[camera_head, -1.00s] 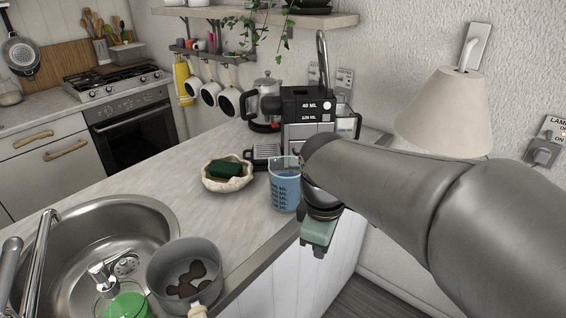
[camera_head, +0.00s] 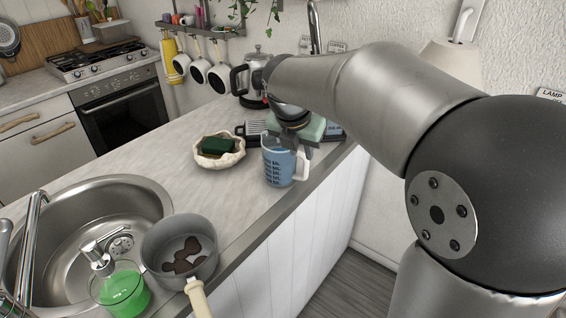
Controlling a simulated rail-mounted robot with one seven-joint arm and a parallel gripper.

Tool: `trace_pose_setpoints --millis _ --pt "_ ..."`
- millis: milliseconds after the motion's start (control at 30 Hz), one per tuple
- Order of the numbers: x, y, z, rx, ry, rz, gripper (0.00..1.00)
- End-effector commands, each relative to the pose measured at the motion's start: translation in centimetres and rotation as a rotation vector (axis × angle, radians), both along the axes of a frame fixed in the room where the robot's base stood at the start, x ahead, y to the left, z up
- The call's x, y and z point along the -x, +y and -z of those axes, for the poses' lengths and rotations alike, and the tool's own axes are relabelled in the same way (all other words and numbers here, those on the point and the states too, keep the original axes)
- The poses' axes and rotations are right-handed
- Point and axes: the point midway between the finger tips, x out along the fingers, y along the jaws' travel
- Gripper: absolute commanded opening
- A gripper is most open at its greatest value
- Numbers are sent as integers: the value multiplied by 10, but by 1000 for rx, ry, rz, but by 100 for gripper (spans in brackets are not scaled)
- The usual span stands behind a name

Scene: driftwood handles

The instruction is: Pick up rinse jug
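The rinse jug (camera_head: 279,166) is a clear measuring jug with dark markings and bluish liquid. It stands upright on the worktop near its front edge, with a pale handle on its right side. My gripper (camera_head: 296,146) is at the jug's rim and handle in the head view, with its green-grey body just above and behind them. A dark finger shows beside the handle. The rest of the fingers is hidden or too small to make out, so I cannot tell whether they touch the jug or how far apart they are.
A shell-shaped dish (camera_head: 219,160) with a green sponge stands left of the jug. A saucepan (camera_head: 180,239) with brown pieces, a green soap dispenser (camera_head: 124,290) and the sink (camera_head: 75,240) are nearer. Bare worktop lies between dish and sink.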

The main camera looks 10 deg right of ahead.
Motion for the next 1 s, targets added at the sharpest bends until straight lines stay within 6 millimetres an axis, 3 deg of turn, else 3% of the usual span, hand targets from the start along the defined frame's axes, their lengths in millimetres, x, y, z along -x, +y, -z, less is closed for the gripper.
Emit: trace_pose_setpoints --millis 100,367,700,1000 --pt "-6 -5 20 1 3 1 25" --pt "-12 -10 38 1 2 2 25" --pt "-27 -20 82 0 1 3 25" --pt "-29 -21 86 -1 0 2 25"
